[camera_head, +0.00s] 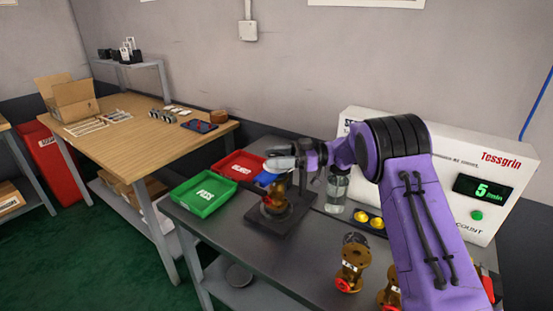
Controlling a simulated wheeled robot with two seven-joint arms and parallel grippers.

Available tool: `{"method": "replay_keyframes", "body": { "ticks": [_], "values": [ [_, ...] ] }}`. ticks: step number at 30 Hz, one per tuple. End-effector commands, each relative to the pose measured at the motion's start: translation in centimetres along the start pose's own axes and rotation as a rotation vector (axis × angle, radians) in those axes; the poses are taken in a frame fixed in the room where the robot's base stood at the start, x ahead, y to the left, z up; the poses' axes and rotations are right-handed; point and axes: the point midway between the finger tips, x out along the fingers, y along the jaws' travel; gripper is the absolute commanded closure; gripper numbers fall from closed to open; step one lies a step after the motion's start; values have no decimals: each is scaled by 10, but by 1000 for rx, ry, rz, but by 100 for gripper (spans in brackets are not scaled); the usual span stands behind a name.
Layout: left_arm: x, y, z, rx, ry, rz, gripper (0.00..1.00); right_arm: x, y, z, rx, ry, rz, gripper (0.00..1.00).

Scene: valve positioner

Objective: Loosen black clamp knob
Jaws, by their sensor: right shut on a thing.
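A brass-coloured valve (280,190) with a red part stands in a dark clamp fixture (275,222) on the grey workbench. My right gripper (271,162) reaches in from the right, at the top of the fixture just above the valve. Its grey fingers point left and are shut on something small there. The black clamp knob does not show clearly; the fingers and wrist cover that spot. My left gripper is out of the picture.
A green tray (201,196) and a red tray (238,166) stand left of the fixture. A clear bottle (337,190) is close behind my wrist. Another brass valve (351,264) stands near the front edge. A white Tessgrin panel (500,175) closes off the right.

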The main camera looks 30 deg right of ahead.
Motion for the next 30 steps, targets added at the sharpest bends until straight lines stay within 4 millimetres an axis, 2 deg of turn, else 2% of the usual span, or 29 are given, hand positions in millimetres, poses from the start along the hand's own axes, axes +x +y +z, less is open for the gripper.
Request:
{"method": "replay_keyframes", "body": {
  "ticks": [7, 8, 9, 10, 20, 23, 25, 30],
  "values": [
    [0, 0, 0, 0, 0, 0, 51, 0, 0, -2, -3, 5, 1, 81],
    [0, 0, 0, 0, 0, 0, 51, 0, 0, -2, -3, 5, 1, 47],
    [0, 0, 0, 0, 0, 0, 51, 0, 0, -2, -3, 5, 1, 34],
    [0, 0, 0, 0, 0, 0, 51, 0, 0, -2, -3, 5, 1, 29],
    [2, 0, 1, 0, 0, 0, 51, 0, 0, -5, -3, 2, 1, 29],
    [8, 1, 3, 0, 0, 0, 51, 0, 0, -19, -7, 4, 1, 29],
    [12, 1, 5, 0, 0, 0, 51, 1, -3, -36, -8, 5, 0, 29],
    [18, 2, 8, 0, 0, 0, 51, 3, -37, -76, -8, 4, 1, 29]
  ]
}}
